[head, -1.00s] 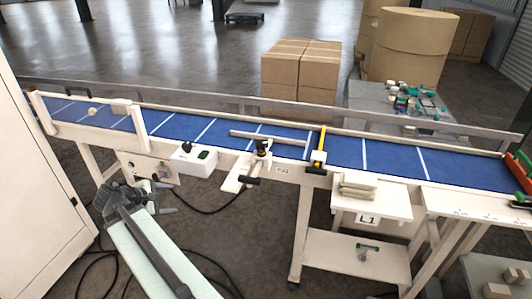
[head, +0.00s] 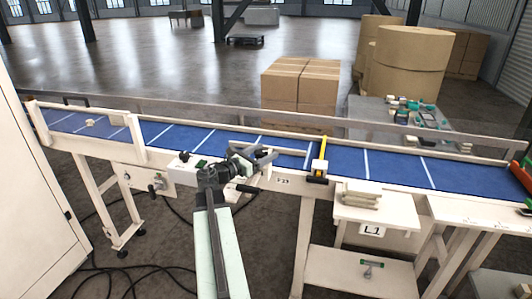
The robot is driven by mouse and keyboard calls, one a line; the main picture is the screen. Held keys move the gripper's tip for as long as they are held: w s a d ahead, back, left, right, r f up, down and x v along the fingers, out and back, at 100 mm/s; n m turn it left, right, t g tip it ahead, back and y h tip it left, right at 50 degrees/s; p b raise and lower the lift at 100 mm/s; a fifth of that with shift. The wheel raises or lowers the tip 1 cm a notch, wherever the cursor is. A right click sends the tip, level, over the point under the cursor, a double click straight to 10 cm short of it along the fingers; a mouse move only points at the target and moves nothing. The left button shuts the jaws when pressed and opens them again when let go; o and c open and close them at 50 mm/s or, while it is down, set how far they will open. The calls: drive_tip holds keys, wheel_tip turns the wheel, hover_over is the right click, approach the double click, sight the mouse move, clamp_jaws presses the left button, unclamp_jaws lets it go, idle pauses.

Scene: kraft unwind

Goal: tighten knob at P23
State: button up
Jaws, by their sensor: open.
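The P23 label (head: 283,181) is on the near white side rail of the blue conveyor (head: 385,165). Just left of it, a black handle (head: 246,188) sticks out below the rail. The black knob and clamp above that handle are largely hidden behind my gripper. My gripper (head: 262,160) is at the end of my arm, in front of the rail left of the label. Its jaws are open around the place where the knob stands. I cannot tell whether they touch it.
A yellow arm on a black-based stop (head: 321,160) stands right of the label. A white control box (head: 190,165) is partly covered to the left. A white shelf marked L1 (head: 385,212) holds stacked pale pieces. Cables lie on the floor below.

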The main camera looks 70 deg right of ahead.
drive_tip(key=shift+s+d, duration=0.25)
drive_tip(key=shift+d, duration=0.25)
drive_tip(key=c, duration=1.4)
drive_tip(key=shift+g, duration=0.3)
drive_tip(key=shift+m+g+y, duration=0.9)
drive_tip(key=shift+m+g, duration=0.2)
drive_tip(key=shift+g, duration=0.1)
drive_tip(key=m+g+y, duration=0.2)
drive_tip(key=y, duration=0.1)
drive_tip(key=shift+s+a+m+g, duration=0.1)
drive_tip(key=shift+s+m+g, duration=0.1)
drive_tip(key=shift+m+g, duration=0.15)
drive_tip(key=m+g+y, duration=0.1)
drive_tip(key=m+y, duration=0.1)
drive_tip(key=y, duration=0.1)
drive_tip(key=m+g+y, duration=0.1)
drive_tip(key=shift+s+a+g+y, duration=0.2)
drive_tip(key=shift+a+g+y, duration=0.1)
drive_tip(key=shift+g, duration=0.05)
drive_tip(key=shift+s+a+m+g+y, duration=0.1)
drive_tip(key=shift+a+m+g+y, duration=0.15)
drive_tip(key=shift+m+y, duration=0.5)
drive_tip(key=shift+s+a+m+g+y, duration=0.1)
drive_tip(key=shift+m+g+y, duration=0.15)
drive_tip(key=shift+m+y, duration=0.45)
drive_tip(key=shift+a+y, duration=0.1)
drive_tip(key=shift+y, duration=0.35)
